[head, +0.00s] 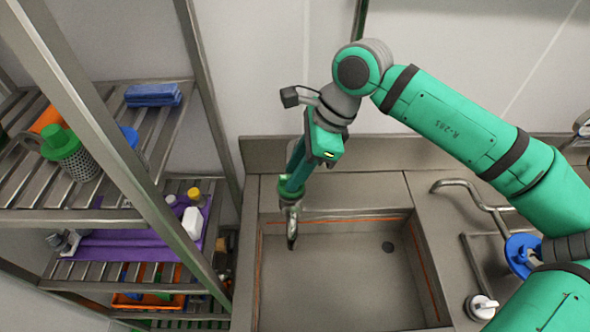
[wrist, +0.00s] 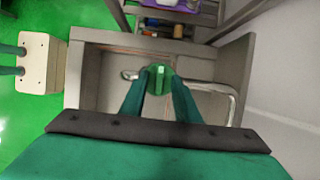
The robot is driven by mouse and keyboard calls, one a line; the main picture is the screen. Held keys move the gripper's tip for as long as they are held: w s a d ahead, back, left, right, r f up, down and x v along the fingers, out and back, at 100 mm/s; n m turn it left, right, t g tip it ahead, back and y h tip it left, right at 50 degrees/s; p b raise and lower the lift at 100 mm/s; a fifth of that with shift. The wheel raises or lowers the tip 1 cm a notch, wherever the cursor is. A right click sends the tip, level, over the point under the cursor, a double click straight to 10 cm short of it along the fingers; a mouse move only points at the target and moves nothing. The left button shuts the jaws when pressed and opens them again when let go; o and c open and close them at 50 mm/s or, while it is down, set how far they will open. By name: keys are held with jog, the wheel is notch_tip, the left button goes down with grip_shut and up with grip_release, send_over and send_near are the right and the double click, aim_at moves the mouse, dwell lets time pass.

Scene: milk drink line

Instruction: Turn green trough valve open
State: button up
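The green trough valve (wrist: 160,77) sits on the bent metal spout (wrist: 232,92) in the wrist view, lying between my fingertips. In the head view, a green part of the valve (head: 299,184) shows at the sink's left back, just below my fingers, with the spout's metal end under it. My gripper (wrist: 159,84) points down and appears shut on the valve, with a finger on each side and no clear gap. The fingers partly hide the valve, so its turn position cannot be read.
The steel sink basin (head: 340,285) lies below. A second bent tap (head: 462,188) and a blue valve (head: 521,252) are at the right. A loaded shelf rack (head: 150,215) stands at the left.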

jog(key=shift+w+a+f, duration=0.1)
jog(key=shift+f, duration=0.1)
jog(key=shift+s, duration=0.2)
grip_shut()
